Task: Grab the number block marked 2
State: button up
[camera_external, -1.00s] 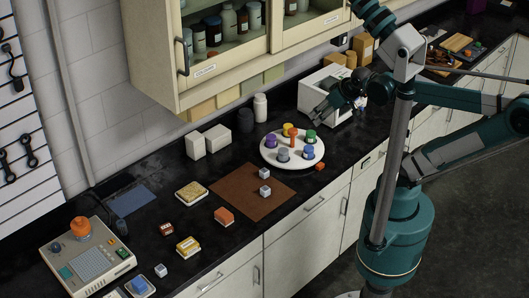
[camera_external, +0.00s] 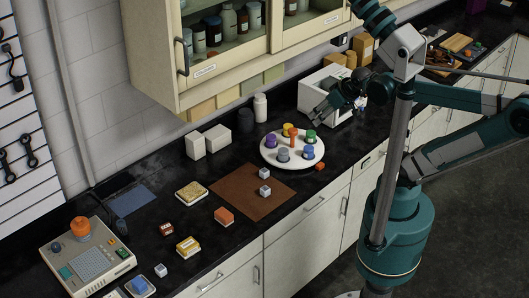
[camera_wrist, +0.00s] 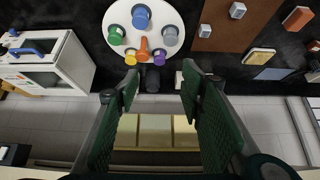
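Two small grey cubes, an upper cube (camera_external: 264,173) and a lower cube (camera_external: 265,190), sit on the brown mat (camera_external: 235,196). They also show in the wrist view, one cube (camera_wrist: 237,10) at the top and another cube (camera_wrist: 205,31) near the mat's edge. A third pale cube (camera_external: 160,270) is at the front left of the counter. No digit is legible, so I cannot tell which is marked 2. My gripper (camera_wrist: 161,80) is open and empty, its fingers apart in the wrist view. In the external view my gripper (camera_external: 321,114) is above the counter, in front of the white appliance, away from the cubes.
A round white tray (camera_external: 268,158) with several coloured knobs stands between my gripper and the mat. An orange block (camera_external: 224,217), a yellow box (camera_external: 188,246) and a console (camera_external: 60,262) lie to the left. A wall cabinet (camera_external: 235,72) hangs above the counter.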

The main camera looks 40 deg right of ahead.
dwell(0.3)
jog(key=m+g, duration=0.7)
jog(key=m, duration=1.1)
send_over(265, 188)
jog(key=f, duration=2.1)
jog(key=shift+w+d+f, duration=0.1)
jog(key=shift+w+d, duration=0.1)
jog(key=shift+d, duration=0.2)
jog(key=shift+s+a+f+m, duration=0.15)
jog(key=shift+a+f+m, duration=0.3)
jog(key=shift+f, duration=0.15)
jog(key=shift+f, duration=1.3)
jog(key=shift+f, duration=0.1)
